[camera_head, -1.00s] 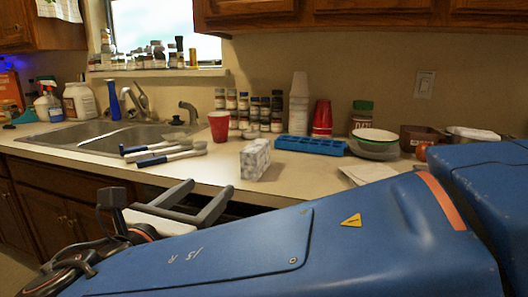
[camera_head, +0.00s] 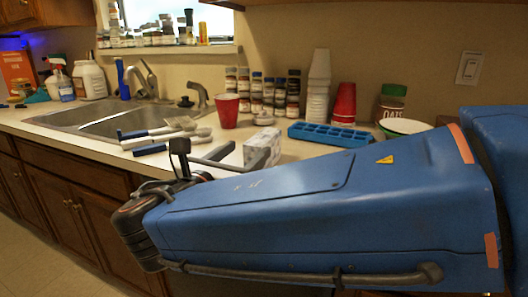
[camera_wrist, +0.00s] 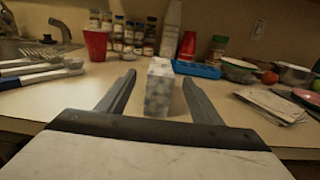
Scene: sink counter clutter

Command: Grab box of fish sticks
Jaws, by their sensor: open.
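A small white-and-grey patterned box (camera_head: 263,144) stands on the counter near its front edge; I cannot read a label on it. It also shows in the wrist view (camera_wrist: 159,92), upright and centred between the fingers. My gripper (camera_wrist: 159,77) is open, with one dark finger on each side of the box's outline. In the head view my gripper (camera_head: 249,152) reaches toward the box, and its near finger covers the lower part. I cannot tell whether the fingers touch it.
Brushes (camera_head: 160,136) lie left, beside the sink (camera_head: 100,118). A red cup (camera_head: 227,110), a blue ice tray (camera_head: 325,134) and spice jars (camera_head: 268,92) stand behind the box. Bowls and a pot (camera_wrist: 292,74) are to the right. An orange box (camera_head: 17,68) stands far left.

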